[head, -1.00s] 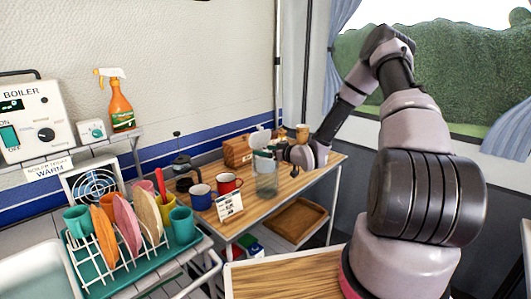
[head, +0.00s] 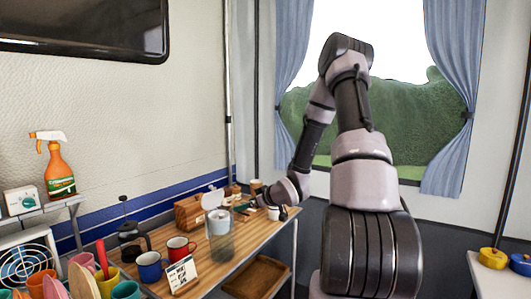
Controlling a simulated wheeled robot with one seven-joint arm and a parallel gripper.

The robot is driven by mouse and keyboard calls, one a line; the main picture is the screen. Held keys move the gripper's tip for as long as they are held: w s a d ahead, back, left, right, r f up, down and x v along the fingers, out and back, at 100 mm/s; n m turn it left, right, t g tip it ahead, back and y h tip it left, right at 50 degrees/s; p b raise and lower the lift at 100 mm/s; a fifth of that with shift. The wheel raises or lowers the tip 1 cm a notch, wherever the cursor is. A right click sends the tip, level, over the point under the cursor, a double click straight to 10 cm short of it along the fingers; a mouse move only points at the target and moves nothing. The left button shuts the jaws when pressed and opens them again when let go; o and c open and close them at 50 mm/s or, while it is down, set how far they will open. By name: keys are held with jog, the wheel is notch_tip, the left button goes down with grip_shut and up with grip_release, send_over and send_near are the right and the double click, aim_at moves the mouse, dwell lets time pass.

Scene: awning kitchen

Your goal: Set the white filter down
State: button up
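A clear jar (head: 220,247) stands on the wooden worktop (head: 208,264). A white rounded piece (head: 219,222), which may be the white filter, shows at the jar's top. A pale upright flap or lid (head: 213,198) is just above it. My gripper (head: 263,197) is to the right of the jar and beyond it, low over the far part of the worktop. A small white cylinder (head: 274,212) is just below my gripper; I cannot tell what it is or whether they touch. The fingers are too small and dark to show whether they are open or shut.
A red mug (head: 181,249), a blue mug (head: 149,267), a small sign (head: 183,275) and a French press (head: 130,242) stand left of the jar. A wooden box (head: 189,213) is behind. A tan cup (head: 255,186) stands near my gripper.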

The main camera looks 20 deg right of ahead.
jog(key=s+d+r+m+g+h, duration=0.1)
jog(key=s+r+m+h, duration=0.15)
jog(key=r, duration=0.35)
jog(key=s+d+r+m+g+h, duration=0.1)
jog(key=s+d+r+h, duration=0.15)
jog(key=r, duration=0.35)
jog(key=s+d+r+m+h, duration=0.1)
jog(key=s+r, duration=0.3)
jog(key=r, duration=0.2)
jog(key=s+a+r+m+y, duration=0.1)
jog(key=s+a+r+m, duration=0.1)
jog(key=s, duration=0.5)
jog(key=s+a+r+m+g+y, duration=0.1)
jog(key=s+a+r+m, duration=0.1)
jog(key=s+r, duration=0.3)
jog(key=s+a+r+m+g, duration=0.1)
jog(key=s+a+r+m, duration=0.1)
jog(key=s, duration=0.8)
notch_tip(320, 180, up, 2)
jog(key=shift+a+r+y, duration=0.1)
jog(key=shift+a+y, duration=0.3)
jog(key=shift+a, duration=0.45)
jog(key=shift+w, duration=0.1)
